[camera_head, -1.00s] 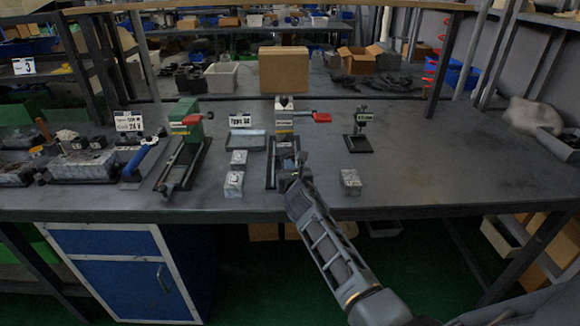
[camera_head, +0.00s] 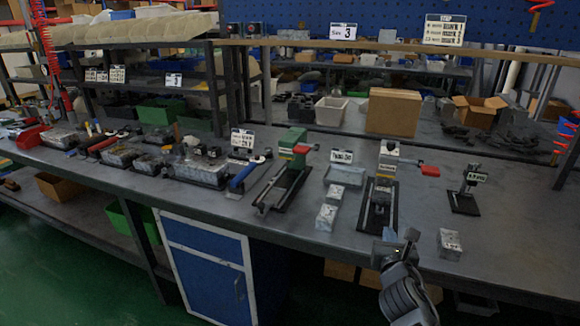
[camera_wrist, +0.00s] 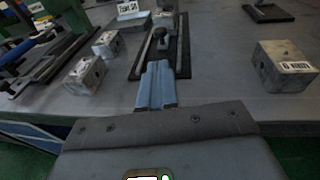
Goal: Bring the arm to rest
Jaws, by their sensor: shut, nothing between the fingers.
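My gripper (camera_head: 398,238) is at the front edge of the workbench (camera_head: 290,222), in front of the fixture with the red handle (camera_head: 382,190). In the wrist view my gripper (camera_wrist: 157,85) has its fingers together with nothing between them. It points at the dark base plate (camera_wrist: 176,55) of that fixture. A grey metal block (camera_head: 450,243) stands to the right of my gripper, and it also shows in the wrist view (camera_wrist: 284,66). Two more grey blocks, the front one (camera_head: 326,217) and one behind it (camera_head: 335,194), stand to the left.
A green fixture (camera_head: 288,160) stands on the bench at left, and a small black stand (camera_head: 465,190) at right. A grey tray (camera_head: 345,175) lies between the two fixtures. A cardboard box (camera_head: 393,112) stands behind. Bare bench top lies right of the small stand.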

